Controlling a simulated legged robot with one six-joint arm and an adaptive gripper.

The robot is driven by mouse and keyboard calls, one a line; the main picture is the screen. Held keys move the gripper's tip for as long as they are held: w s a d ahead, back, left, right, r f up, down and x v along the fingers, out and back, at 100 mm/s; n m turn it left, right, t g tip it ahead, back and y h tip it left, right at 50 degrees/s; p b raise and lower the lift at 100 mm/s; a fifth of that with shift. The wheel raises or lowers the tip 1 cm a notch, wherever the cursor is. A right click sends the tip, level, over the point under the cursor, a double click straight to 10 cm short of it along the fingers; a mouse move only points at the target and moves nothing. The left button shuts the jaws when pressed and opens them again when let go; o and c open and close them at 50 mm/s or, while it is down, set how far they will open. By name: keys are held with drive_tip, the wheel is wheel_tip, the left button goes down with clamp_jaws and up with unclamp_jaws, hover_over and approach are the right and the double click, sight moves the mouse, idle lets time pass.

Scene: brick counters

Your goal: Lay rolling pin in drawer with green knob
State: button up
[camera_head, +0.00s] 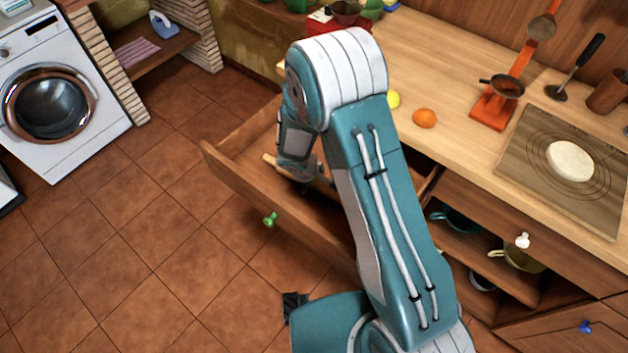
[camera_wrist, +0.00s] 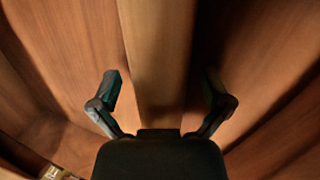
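The open drawer (camera_head: 235,183) has a green knob (camera_head: 270,219) on its front and juts out from the counter. A pale wooden rolling pin (camera_head: 270,159) shows inside it, one end near the drawer's left part. The rest is mostly hidden behind my gripper (camera_head: 300,172), which reaches down into the drawer. In the wrist view my gripper (camera_wrist: 163,90) has its two fingers spread apart. A wooden strip runs between them with gaps at both sides. I cannot tell if that strip is the pin or part of the drawer.
The counter (camera_head: 455,90) holds an orange (camera_head: 425,118), a yellow fruit (camera_head: 393,99), an orange stand (camera_head: 492,108) and a board with dough (camera_head: 570,160). A washing machine (camera_head: 55,100) stands left; the floor between is clear.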

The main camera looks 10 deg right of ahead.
drive_tip(key=s+d+r+m, duration=0.1)
drive_tip(key=s+r+m, duration=0.1)
drive_tip(key=r, duration=0.9)
drive_tip(key=s+d+r+m, duration=0.1)
drive_tip(key=s+r, duration=0.1)
drive_tip(key=r, duration=0.8)
drive_tip(key=s+d+r+m+t+y, duration=0.1)
drive_tip(key=s+d+r+m, duration=0.2)
drive_tip(key=s+r, duration=0.5)
drive_tip(key=s+d+r+m+t+y, duration=0.2)
drive_tip(key=s+d+r+m, duration=0.2)
drive_tip(key=s+r, duration=0.4)
drive_tip(key=shift+s+d+m, duration=0.2)
drive_tip(key=shift+s+m, duration=0.2)
drive_tip(key=shift+s, duration=0.65)
